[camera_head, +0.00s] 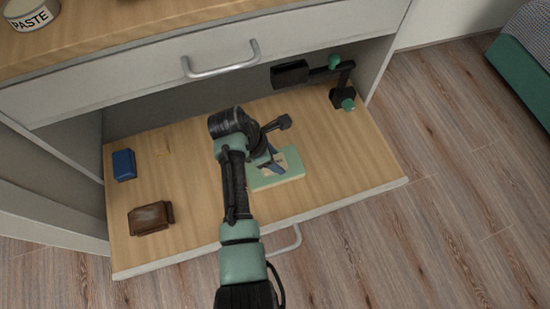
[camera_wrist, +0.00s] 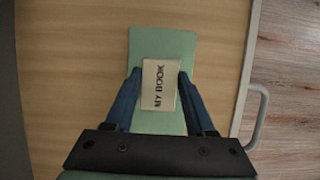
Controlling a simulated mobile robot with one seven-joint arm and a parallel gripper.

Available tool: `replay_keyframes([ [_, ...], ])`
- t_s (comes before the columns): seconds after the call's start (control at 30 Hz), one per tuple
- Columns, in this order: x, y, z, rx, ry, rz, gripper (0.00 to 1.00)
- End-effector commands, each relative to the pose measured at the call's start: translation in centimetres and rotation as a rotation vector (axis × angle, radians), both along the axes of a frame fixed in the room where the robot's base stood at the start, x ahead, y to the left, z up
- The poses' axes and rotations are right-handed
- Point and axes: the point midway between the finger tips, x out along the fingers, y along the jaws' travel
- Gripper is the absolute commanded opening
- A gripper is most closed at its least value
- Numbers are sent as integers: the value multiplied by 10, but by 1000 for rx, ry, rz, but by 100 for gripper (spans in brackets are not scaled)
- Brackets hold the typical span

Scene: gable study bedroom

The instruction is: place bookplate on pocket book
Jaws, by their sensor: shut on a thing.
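The pocket book (camera_head: 293,177) is a flat pale green book lying on the pulled-out wooden board; it also shows in the wrist view (camera_wrist: 158,45). The bookplate (camera_wrist: 160,84) is a small cream rectangle printed "MY BOOK". My gripper (camera_wrist: 160,78) has its two blue fingers on either side of the bookplate, shut on it. The bookplate lies over the middle of the green cover in the wrist view; I cannot tell if it touches the cover. In the head view my gripper (camera_head: 276,168) is low over the book and partly hides both.
A black-and-green device (camera_head: 342,95) stands at the back right. A drawer with a handle (camera_head: 222,66) overhangs the back. A paste tin (camera_head: 30,16) stands on top.

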Motion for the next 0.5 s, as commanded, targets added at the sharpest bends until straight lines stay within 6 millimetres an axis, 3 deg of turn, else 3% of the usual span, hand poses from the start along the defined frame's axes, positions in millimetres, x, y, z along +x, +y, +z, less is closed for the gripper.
replay_keyframes([
  [0.1, 0, 0, -2, 0, 0, 1, 1],
  [0.13, 0, 0, -3, 0, 0, 1, 57],
  [0.2, 0, 0, -2, 0, 0, 1, 69],
  [0.3, 0, 0, -2, 0, 0, 1, 85],
  [0.5, 0, 0, -3, 0, 0, 0, 85],
])
